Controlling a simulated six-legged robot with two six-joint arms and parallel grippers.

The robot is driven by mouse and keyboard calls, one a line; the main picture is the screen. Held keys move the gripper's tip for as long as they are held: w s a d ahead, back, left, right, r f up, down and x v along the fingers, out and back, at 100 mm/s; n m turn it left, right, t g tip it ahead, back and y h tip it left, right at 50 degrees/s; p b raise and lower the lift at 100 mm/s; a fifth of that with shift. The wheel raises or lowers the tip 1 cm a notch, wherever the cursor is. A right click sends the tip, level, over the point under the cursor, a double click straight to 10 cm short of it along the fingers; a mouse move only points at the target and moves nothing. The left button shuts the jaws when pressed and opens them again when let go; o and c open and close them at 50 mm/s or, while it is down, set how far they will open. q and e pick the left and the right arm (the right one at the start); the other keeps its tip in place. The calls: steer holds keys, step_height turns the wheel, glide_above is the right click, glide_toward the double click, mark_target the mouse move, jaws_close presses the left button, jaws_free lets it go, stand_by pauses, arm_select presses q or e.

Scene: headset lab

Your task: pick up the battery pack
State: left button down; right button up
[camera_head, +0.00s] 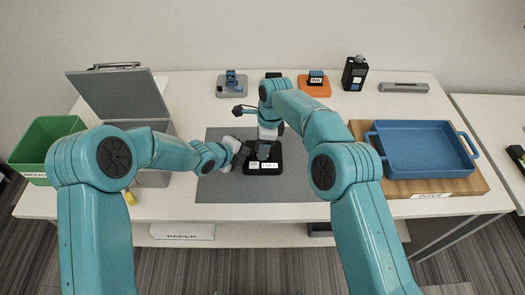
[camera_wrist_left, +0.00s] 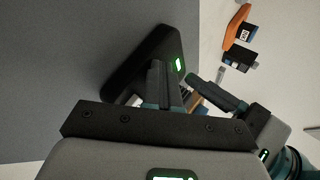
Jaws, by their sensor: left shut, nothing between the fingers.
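A black block-shaped thing with a white label (camera_head: 264,162) lies on the grey mat. It appears to be the battery pack, but I cannot be sure. In the left wrist view a dark block with a green light (camera_wrist_left: 140,62) lies just beyond my left fingertips. My left gripper (camera_head: 243,151) is shut and empty, close beside the labelled black thing; its fingers also show in the left wrist view (camera_wrist_left: 165,82). Whether they touch the block is unclear. My right gripper (camera_head: 268,142) hangs at the far side of the black thing, its fingers mostly hidden.
The grey mat (camera_head: 300,188) has free room to the right. A blue tray (camera_head: 425,178) stands on a wooden board at right. A green bin (camera_head: 45,143) and an open grey case (camera_head: 118,95) are at left.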

steer(key=shift+f, duration=0.65)
steer(key=c, duration=1.1)
steer(key=shift+o, duration=0.2)
step_height(320, 180, up, 10)
steer(key=shift+r, duration=0.1)
